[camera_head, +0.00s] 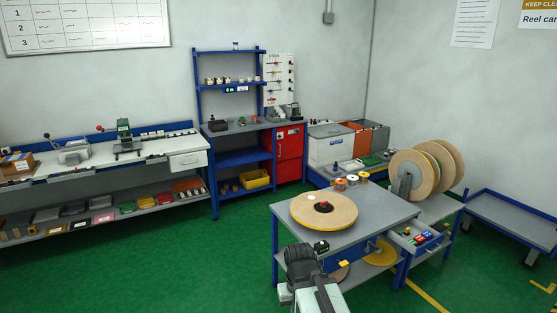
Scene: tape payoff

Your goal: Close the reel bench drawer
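The reel bench (368,226) stands in front of me, with a grey top and blue legs. Its drawer (431,247) sticks out on the right side of the bench, open, with several small red and blue items inside. My gripper (299,250) is at the front left of the bench, well to the left of the drawer and apart from it. My arm hides its fingers, so I cannot tell whether it is open or shut.
A large wooden reel (335,213) lies on the bench top, with small spools (352,179) behind it. Big upright reels (412,172) stand behind the drawer. A low blue-framed cart (510,222) is at the right. Green floor is clear on the left.

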